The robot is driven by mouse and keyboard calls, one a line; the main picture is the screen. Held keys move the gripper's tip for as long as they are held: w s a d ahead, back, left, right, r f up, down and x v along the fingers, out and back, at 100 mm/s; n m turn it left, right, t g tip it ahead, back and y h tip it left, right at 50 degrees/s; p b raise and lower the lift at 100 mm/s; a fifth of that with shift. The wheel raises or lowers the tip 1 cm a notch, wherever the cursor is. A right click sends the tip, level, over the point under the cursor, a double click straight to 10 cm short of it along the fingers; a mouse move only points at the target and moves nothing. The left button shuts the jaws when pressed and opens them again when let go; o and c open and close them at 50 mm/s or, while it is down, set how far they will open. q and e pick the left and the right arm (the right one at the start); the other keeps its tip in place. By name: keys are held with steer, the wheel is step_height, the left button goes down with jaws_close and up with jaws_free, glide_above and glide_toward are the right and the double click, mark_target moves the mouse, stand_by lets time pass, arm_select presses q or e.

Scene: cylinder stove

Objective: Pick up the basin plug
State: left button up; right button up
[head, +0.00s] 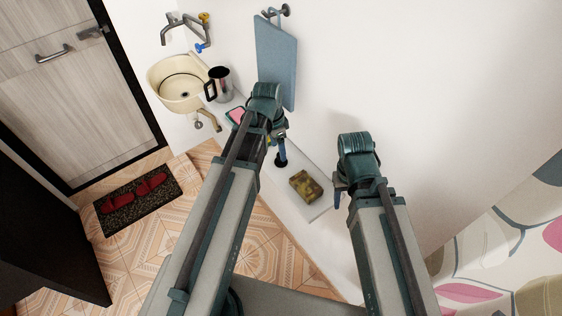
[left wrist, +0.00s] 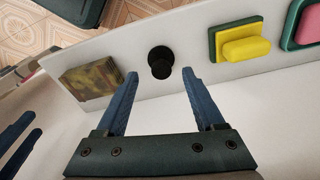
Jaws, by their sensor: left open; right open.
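The basin plug (left wrist: 160,60) is a small black round piece standing on a white shelf (left wrist: 198,65). In the left wrist view it shows just beyond and between the two blue fingertips of my left gripper (left wrist: 160,74). That gripper is open, with nothing clamped between its fingers. In the head view my left gripper (head: 279,152) hangs over the shelf, and the plug is hard to tell apart from the dark fingers. My right gripper (head: 340,188) is open and empty off the right end of the shelf.
A patterned box (left wrist: 91,80) lies left of the plug. A yellow block on a green base (left wrist: 240,42) and a pink piece in a green dish (left wrist: 308,30) lie to its right. A cream basin (head: 180,84), metal mug (head: 222,84) and blue towel (head: 276,62) are along the wall.

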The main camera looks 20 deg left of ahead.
arm_select(q)
steer(key=shift+w+d+f+b, duration=0.15)
steer(key=shift+f+b, duration=0.7)
steer(key=shift+w+d+f+b, duration=0.1)
steer(key=shift+w+f+b, duration=0.05)
steer(key=shift+f+b, duration=0.7)
steer(key=shift+w+d+f+b, duration=0.15)
steer(key=shift+f+b, duration=0.65)
steer(key=shift+f, duration=0.1)
steer(key=shift+r, duration=0.1)
jaws_close()
